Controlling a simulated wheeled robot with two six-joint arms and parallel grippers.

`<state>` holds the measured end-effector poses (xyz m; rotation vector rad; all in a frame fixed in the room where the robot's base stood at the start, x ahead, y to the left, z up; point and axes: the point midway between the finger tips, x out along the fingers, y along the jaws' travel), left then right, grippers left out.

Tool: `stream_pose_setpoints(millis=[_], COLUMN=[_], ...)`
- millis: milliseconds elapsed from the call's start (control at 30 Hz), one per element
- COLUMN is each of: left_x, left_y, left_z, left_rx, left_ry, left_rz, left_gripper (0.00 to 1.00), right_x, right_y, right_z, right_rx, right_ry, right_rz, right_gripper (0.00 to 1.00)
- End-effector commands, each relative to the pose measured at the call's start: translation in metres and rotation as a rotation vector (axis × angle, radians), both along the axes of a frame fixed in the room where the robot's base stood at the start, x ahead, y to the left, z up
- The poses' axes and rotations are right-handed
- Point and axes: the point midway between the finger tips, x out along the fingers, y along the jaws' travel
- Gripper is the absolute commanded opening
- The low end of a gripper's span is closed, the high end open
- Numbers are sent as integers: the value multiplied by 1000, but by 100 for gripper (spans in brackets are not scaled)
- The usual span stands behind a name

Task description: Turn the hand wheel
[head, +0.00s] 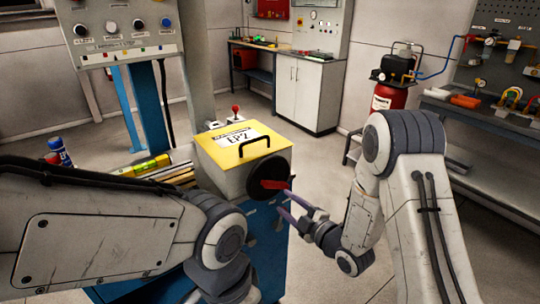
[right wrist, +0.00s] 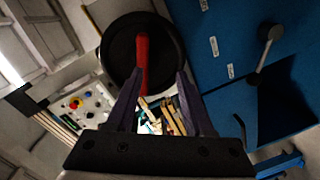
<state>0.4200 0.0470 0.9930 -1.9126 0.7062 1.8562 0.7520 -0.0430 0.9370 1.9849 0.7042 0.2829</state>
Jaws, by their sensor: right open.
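The hand wheel (head: 258,191) is a black disc with a red handle (head: 273,184), on the side of a pale box with a yellow lid (head: 238,145) marked "LP2". In the right wrist view the wheel (right wrist: 118,45) fills the top middle, and its red handle (right wrist: 142,60) points down toward the jaws. My right gripper (head: 286,200) is open just in front of the wheel; it also shows in the right wrist view (right wrist: 160,74). The handle's lower end appears beside the left fingertip; I cannot tell if they touch. My left arm crosses the lower left, its gripper out of view.
The box stands on a blue cabinet (right wrist: 222,60) with a grey lever (right wrist: 262,55). A control panel (head: 125,30) stands behind. A red compressor (head: 390,97) is at the back right.

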Motion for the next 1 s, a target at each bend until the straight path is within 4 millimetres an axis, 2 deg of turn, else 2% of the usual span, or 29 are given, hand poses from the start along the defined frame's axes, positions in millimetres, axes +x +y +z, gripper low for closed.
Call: stream_pose_setpoints(millis=[33,233,367,700,800,1000], left_x=[0,0,0,0,0,0], left_y=[0,0,0,0,0,0], left_z=[14,21,25,41,43,44], left_rx=[1,1,1,1,0,0], left_ry=[1,1,1,1,0,0], left_rz=[0,0,0,0,0,0], left_gripper=[0,0,0,0,0,0], right_x=[-1,3,17,66,76,83], right_y=[-5,-6,5,41,47,52], right_z=[12,22,23,22,22,21], right_rx=[11,30,32,32,32,32], right_ry=[-27,-93,-94,-93,-93,-90], right_rz=[-1,3,5,4,2,1], right_gripper=[52,52,52,52,52,52])
